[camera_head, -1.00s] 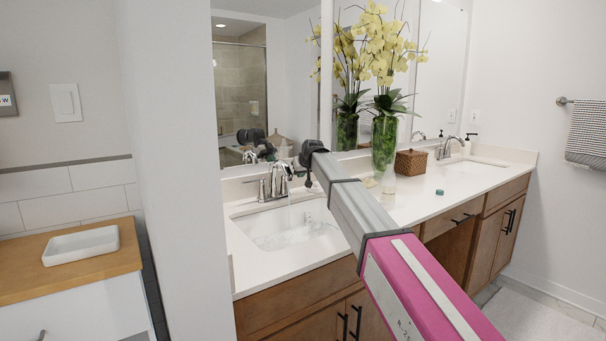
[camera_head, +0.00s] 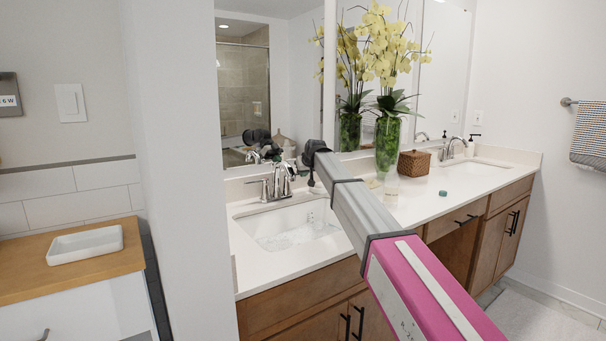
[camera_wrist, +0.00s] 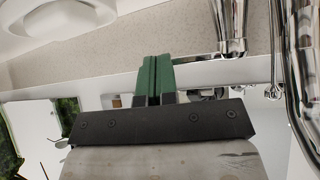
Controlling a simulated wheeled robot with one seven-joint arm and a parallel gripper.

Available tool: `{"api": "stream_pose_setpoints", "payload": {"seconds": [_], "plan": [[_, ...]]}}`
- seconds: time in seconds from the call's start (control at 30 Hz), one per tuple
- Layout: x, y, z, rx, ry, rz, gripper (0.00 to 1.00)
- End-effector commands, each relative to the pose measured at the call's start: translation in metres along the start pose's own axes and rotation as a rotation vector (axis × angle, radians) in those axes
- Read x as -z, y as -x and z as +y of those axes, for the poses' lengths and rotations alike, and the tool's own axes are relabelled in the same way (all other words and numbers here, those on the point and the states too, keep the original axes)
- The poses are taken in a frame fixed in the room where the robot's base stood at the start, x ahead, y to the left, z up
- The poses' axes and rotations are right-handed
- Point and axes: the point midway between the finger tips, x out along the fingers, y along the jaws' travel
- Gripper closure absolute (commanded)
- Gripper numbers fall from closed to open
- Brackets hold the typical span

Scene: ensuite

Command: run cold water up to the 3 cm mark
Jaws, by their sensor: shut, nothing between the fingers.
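The left sink basin (camera_head: 262,241) is white and set in the white counter. Rippled clear water (camera_head: 290,238) covers its bottom. Faint marks show on the basin's back wall, too small to read. The chrome faucet (camera_head: 283,180) stands behind the basin with lever handles. I cannot make out a stream from its spout. My gripper (camera_head: 312,182) is just right of the faucet, partly hidden by my wrist. In the wrist view its green fingers (camera_wrist: 153,80) are shut and empty, left of a chrome handle (camera_wrist: 231,28) and the curved chrome spout (camera_wrist: 300,85); contact is unclear.
A glass vase of yellow orchids (camera_head: 387,145), a woven box (camera_head: 413,163) and a small green item (camera_head: 442,192) stand right of my arm. A second sink (camera_head: 478,168) is farther right. The mirror (camera_head: 400,70) is close behind the faucet. A wall (camera_head: 180,200) bounds the left side.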

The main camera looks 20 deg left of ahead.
Motion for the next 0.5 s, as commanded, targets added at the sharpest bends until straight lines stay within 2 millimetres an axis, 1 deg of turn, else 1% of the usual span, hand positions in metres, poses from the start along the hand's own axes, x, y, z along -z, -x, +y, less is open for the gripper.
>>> {"api": "stream_pose_setpoints", "payload": {"seconds": [0.23, 0.3, 0.5], "plan": [[-0.021, 0.031, 0.006, -0.002, -0.002, 0.000, 1.00], [-0.018, 0.046, 0.009, -0.003, -0.002, 0.003, 1.00], [-0.018, 0.086, 0.016, -0.003, -0.002, 0.001, 1.00]]}}
